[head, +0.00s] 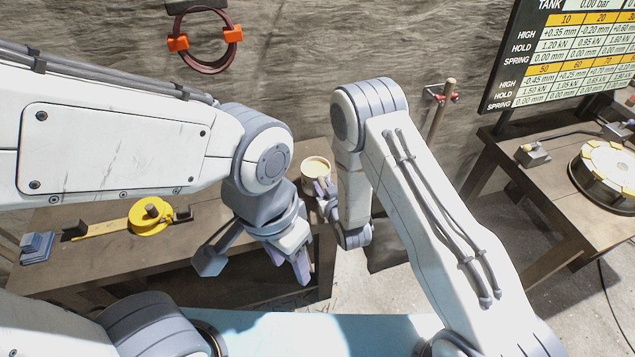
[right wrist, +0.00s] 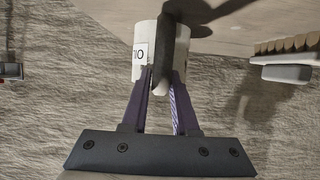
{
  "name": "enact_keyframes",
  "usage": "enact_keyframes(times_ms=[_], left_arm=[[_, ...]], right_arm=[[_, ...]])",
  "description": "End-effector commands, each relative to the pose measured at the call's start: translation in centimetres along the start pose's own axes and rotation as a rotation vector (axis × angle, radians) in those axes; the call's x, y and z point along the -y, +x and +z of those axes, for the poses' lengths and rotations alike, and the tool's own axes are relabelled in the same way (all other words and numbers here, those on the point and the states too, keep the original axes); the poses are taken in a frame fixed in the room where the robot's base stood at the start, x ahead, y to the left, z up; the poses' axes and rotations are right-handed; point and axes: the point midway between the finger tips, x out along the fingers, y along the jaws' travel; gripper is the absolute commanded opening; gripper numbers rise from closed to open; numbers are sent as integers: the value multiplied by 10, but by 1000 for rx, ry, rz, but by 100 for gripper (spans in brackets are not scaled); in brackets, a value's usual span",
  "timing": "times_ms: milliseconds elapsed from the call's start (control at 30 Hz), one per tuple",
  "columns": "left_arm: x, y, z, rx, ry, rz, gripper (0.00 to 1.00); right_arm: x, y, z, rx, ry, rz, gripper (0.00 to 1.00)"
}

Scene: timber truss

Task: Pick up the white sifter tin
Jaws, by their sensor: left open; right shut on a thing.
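The white tin (head: 316,165), with a tan top, is at the right end of the wooden bench in the head view. In the right wrist view the tin (right wrist: 145,55) shows dark lettering on its side and a dark strip in front of it. My right gripper (head: 323,188) is shut on the tin, its purple fingers (right wrist: 163,82) at the strip; I cannot tell whether the tin is lifted clear of the bench. My left gripper (head: 289,265) is open and empty, lower and nearer, at the bench's front edge.
The bench (head: 95,240) also holds a yellow tape-like tool (head: 150,216) and a small blue-grey block (head: 37,246) at left. A brush (right wrist: 285,62) shows in the right wrist view. Another table (head: 560,200) with a round device (head: 606,172) stands at right.

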Motion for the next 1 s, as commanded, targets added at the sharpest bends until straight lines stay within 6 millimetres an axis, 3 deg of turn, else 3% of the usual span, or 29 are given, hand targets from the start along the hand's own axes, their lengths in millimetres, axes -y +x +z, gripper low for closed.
enact_keyframes(times_ms=[467, 733, 800, 1000], left_arm=[[0, 1, 0, 0, 0, 0, 50], [1, 9, 0, 0, 0, 0, 50], [1, 12, 1, 0, 0, 0, 50], [2, 24, 1, 0, 0, 0, 50]], right_arm=[[0, -1, -5, -6, 0, 0, 0], [0, -11, -31, -9, 1, 0, 0], [0, -16, -42, -11, 1, 0, 0], [-34, -59, -50, -6, 2, 5, 0]])
